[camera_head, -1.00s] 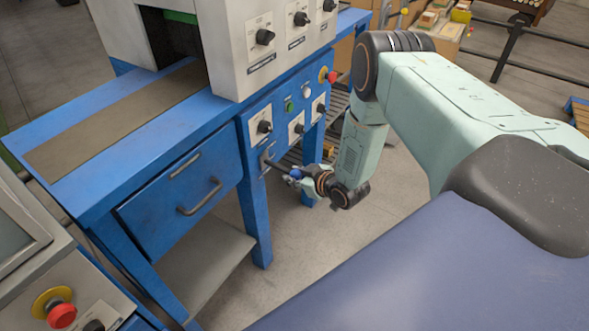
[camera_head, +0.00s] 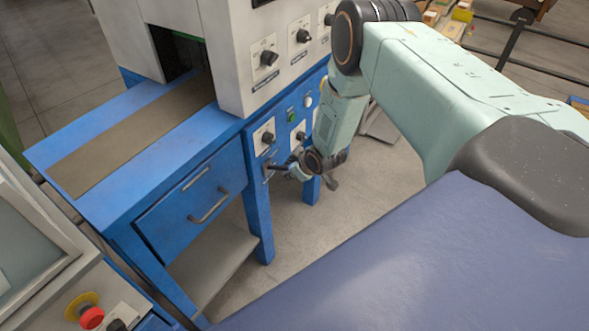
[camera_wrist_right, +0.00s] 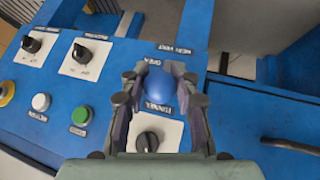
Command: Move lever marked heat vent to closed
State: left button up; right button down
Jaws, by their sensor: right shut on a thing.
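The lever is on the blue front panel under the grey control box. Its blue ball knob (camera_wrist_right: 161,88) shows in the right wrist view, next to the upside-down words "HEAT VENT" and "OPEN". My right gripper (camera_wrist_right: 160,84) has its two fingers on either side of this knob and is shut on it. In the head view my right gripper (camera_head: 291,173) is at the panel's lower part, and its fingers and wrist hide most of the lever. The "closed" end of the lever's travel cannot be made out. My left gripper is not in view.
A black rotary knob (camera_wrist_right: 148,141) on a white plate sits close beside my fingers. A green button (camera_wrist_right: 81,115) and a white button (camera_wrist_right: 41,102) are on the same panel. A drawer handle (camera_head: 208,206) sticks out to the left. Open floor (camera_head: 330,230) lies in front.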

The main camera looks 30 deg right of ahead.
jog(key=shift+w+r, duration=0.35)
jog(key=shift+r, duration=0.15)
jog(key=c, duration=1.5)
grip_release()
jog(key=o, duration=0.5)
jog(key=shift+s+a, duration=0.1)
jog(key=shift+s, duration=0.05)
jog(key=shift+f, duration=0.1)
jog(key=v, duration=1.2)
